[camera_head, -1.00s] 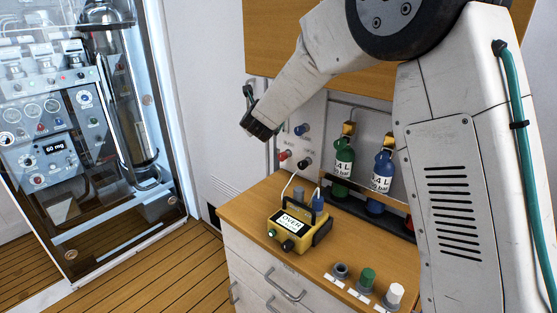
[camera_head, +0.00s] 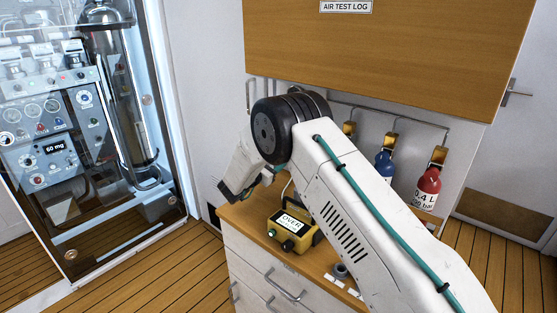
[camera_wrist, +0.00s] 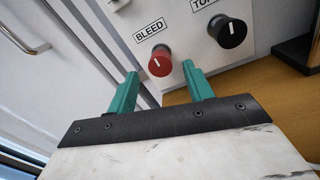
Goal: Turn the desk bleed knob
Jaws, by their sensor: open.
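The bleed knob (camera_wrist: 160,64) is red with a white mark and sits on a pale panel (camera_wrist: 187,50) under a label reading BLEED, in the wrist view. My gripper (camera_wrist: 161,75) shows there with two green fingers apart and nothing between them. The red knob appears just beyond the fingertips, roughly midway between them; I cannot tell the exact gap. In the head view my gripper (camera_head: 231,196) is at the left end of the desk, its fingers mostly hidden. My arm hides the knob panel in that view.
A black knob (camera_wrist: 228,31) sits right of the red one, its label partly cut off. A yellow meter (camera_head: 289,230) stands on the wooden desk (camera_head: 240,213). A blue bottle (camera_head: 383,172) and a red bottle (camera_head: 428,187) hang at the back. A wooden cabinet (camera_head: 390,50) overhangs the desk.

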